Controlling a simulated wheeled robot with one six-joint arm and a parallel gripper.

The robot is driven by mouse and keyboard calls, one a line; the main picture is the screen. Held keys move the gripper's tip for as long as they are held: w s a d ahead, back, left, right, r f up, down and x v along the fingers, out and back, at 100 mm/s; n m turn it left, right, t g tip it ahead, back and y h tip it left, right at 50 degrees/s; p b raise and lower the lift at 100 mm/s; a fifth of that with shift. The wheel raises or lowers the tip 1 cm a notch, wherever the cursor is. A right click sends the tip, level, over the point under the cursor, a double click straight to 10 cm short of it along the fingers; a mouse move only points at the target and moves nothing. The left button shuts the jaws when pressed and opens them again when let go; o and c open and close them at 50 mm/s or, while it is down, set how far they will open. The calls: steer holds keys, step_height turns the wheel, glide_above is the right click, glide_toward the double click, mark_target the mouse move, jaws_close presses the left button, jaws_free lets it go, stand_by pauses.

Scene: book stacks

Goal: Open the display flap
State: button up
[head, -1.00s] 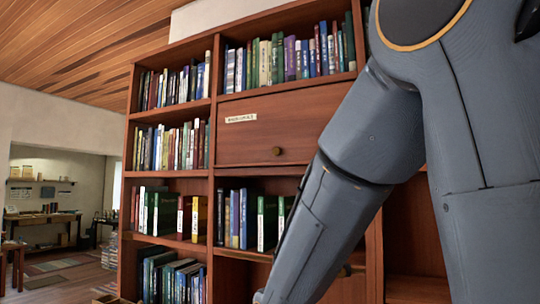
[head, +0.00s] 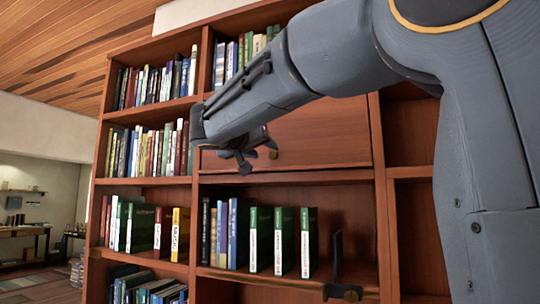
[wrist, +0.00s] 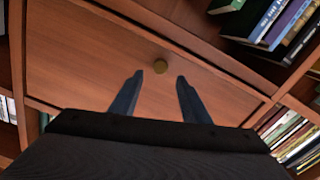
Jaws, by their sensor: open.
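The display flap (head: 325,140) is a reddish wood panel in the bookcase and looks shut. My gripper (head: 255,156) is in front of the flap, just left of the knob in the head view. My forearm hides the upper left of the flap. In the wrist view the flap (wrist: 85,62) fills the middle, seemingly upside down. The jaws are open and empty, with no visible contact.
Upright books (head: 280,240) fill part of the shelf below the flap. More books (head: 155,85) stand in the left column. The shelf space directly under the flap is clear above the books.

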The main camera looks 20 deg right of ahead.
mark_target(272, 154)
steer(key=p+x, duration=0.3)
steer(key=x, duration=0.3)
steer(key=shift+w+d+f, duration=0.1)
steer(key=shift+w+d, duration=0.15)
steer(key=shift+c, duration=0.4)
jaws_close()
